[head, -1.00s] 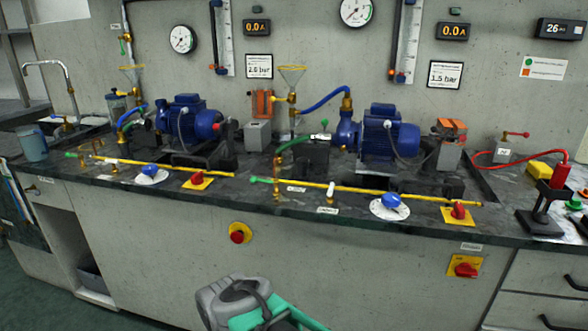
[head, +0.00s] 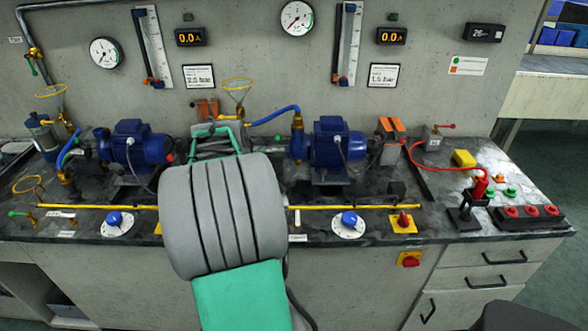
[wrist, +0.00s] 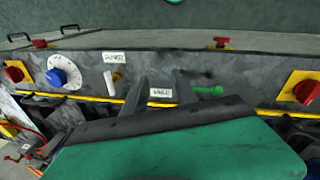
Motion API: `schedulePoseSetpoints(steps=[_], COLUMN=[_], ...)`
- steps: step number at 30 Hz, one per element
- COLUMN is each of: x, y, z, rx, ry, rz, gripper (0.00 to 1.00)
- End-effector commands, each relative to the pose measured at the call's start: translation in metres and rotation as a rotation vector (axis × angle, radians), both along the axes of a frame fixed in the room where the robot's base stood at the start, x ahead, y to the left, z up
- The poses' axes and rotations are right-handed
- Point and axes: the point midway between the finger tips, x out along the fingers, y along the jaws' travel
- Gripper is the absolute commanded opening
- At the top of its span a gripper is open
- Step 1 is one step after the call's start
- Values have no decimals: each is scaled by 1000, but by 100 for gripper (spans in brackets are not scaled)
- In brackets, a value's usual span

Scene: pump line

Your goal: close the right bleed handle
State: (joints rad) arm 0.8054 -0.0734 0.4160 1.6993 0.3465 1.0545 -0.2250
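A blue dial (head: 349,219) and red knob (head: 402,221) stand right of the white handle.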

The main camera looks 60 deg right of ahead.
Motion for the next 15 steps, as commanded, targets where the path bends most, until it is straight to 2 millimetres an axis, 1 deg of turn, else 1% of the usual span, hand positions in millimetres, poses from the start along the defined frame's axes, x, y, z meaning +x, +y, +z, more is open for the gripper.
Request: schedulePoseSetpoints(steps=[1, 3, 5, 6, 8, 11, 15], x=[-20, -43, -55, -62, -67, -70, -74], y=[-25, -50, -63, -68, -73, -75, -76], z=[36, 46, 51, 51, 47, 33, 6], rx=[5, 10, 11, 14, 15, 14, 15], ry=[16, 32, 39, 43, 46, 48, 47], rz=[-73, -146, -186, -205, -218, -221, -219], gripper=[33, 33, 33, 33, 33, 33, 33])
